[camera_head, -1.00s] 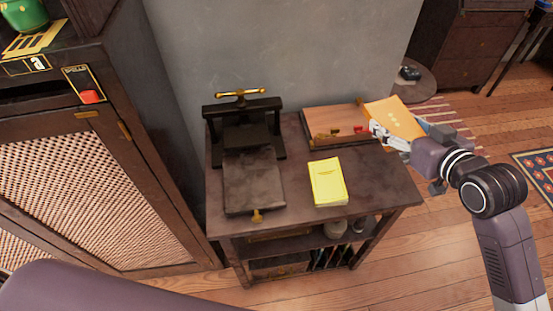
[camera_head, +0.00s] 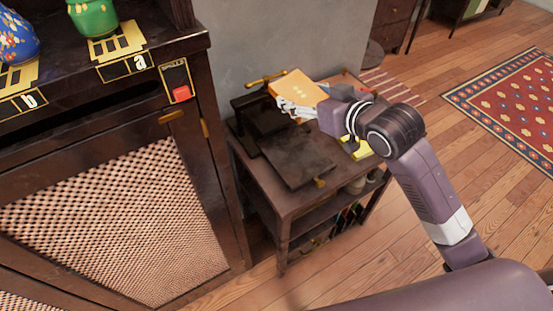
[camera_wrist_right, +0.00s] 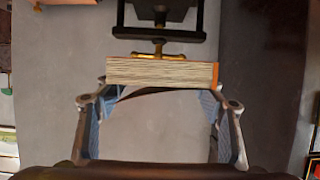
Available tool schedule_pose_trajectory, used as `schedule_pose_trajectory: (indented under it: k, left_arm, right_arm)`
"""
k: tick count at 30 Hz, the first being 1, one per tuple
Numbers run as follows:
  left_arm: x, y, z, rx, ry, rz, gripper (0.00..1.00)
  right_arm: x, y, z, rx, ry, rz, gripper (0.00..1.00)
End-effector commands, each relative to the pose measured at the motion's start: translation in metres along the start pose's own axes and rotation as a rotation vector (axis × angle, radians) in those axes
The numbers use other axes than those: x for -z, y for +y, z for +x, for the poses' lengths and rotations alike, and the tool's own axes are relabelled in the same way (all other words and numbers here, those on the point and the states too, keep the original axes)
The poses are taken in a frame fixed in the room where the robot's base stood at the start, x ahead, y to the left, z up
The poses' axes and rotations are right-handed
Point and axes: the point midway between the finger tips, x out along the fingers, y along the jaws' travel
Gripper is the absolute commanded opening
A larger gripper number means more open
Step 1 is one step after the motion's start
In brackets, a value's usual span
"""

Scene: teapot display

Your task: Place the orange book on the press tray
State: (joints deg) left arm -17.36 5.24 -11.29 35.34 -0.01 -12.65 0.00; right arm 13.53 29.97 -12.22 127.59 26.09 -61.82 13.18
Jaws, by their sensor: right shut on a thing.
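The orange book (camera_head: 298,86) is held in my right gripper (camera_head: 298,108), raised above the back of the small dark table. In the right wrist view the book (camera_wrist_right: 160,72) shows its page edges, with an orange strip at its right end, between the fingers of the right gripper (camera_wrist_right: 158,92). The press tray (camera_head: 300,157) is a flat dark plate at the front of the black press (camera_head: 247,112); its top looks empty. The book is behind and above the tray, apart from it. My left gripper is not in view.
A yellow book (camera_head: 361,150) lies on the table, partly hidden by my right arm. A dark cabinet (camera_head: 120,130) with a red button (camera_head: 181,93) and teapots stands close at the left. The press's brass handle (camera_head: 266,78) rises near the book.

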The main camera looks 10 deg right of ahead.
Motion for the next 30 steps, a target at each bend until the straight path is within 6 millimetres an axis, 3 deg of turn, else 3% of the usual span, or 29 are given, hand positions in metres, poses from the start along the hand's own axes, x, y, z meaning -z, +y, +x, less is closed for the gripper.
schedule_pose_trajectory:
  k: [9,15,30]
  left_arm:
    - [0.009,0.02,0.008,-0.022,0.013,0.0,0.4]
    - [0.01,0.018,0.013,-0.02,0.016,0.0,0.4]
    - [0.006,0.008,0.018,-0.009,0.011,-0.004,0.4]
  right_arm:
    - [-0.071,0.0,0.028,-0.001,-0.008,0.004,0.36]
    - [-0.117,0.0,0.047,-0.001,-0.006,0.002,0.36]
    - [-0.176,0.0,0.072,0.0,-0.003,0.001,0.36]
